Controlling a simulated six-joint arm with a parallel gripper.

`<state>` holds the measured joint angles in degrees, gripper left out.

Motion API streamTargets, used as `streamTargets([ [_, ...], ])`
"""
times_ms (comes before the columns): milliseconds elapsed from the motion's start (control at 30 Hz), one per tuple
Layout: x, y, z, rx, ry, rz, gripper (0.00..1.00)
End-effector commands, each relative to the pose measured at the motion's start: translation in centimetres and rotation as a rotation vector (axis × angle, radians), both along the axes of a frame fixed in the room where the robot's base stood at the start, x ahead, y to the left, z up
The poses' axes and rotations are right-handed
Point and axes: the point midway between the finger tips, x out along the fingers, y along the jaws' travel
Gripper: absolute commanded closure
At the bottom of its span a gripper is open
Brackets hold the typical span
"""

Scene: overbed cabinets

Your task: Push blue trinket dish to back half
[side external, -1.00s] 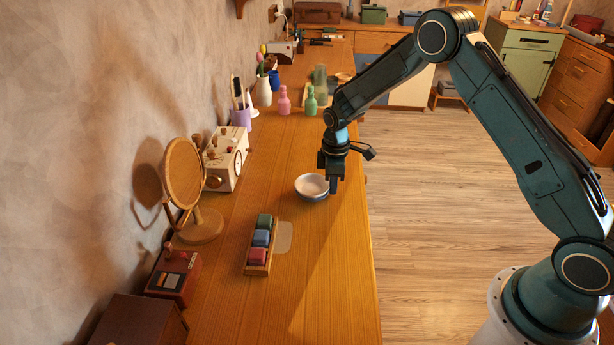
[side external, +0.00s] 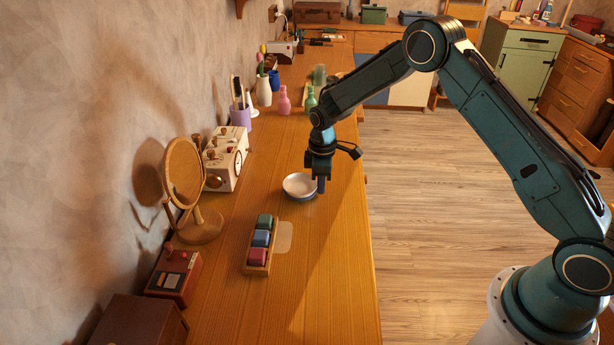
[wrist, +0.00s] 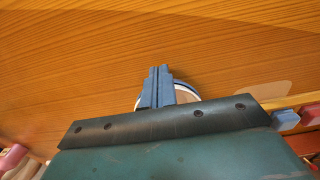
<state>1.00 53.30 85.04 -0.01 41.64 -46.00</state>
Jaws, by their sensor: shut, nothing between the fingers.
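The blue trinket dish (side external: 299,186) is a small round bowl with a pale inside and a blue outside. It stands upright on the wooden tabletop (side external: 330,255), around the middle of its depth. My gripper (side external: 321,186) is shut and empty, with its fingertips low at the dish's right side. They look in contact with the dish's rim or wall. In the wrist view the shut fingers (wrist: 159,80) cover much of the dish (wrist: 186,93), and only part of its rim shows.
A tray of coloured blocks (side external: 260,246) lies in front of the dish, beside a pale flat patch (side external: 284,236). Pink (side external: 283,101) and green bottles (side external: 311,98) stand farther along. Clear wood lies left of the dish.

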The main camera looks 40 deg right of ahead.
Motion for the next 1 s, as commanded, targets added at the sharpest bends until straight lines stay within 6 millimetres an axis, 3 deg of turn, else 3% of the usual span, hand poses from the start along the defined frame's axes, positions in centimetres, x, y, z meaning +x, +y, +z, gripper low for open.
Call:
streamTargets([
  [1000, 1.5, 1.5, 0.0, 0.000, 0.000, 0.001, 1.00],
])
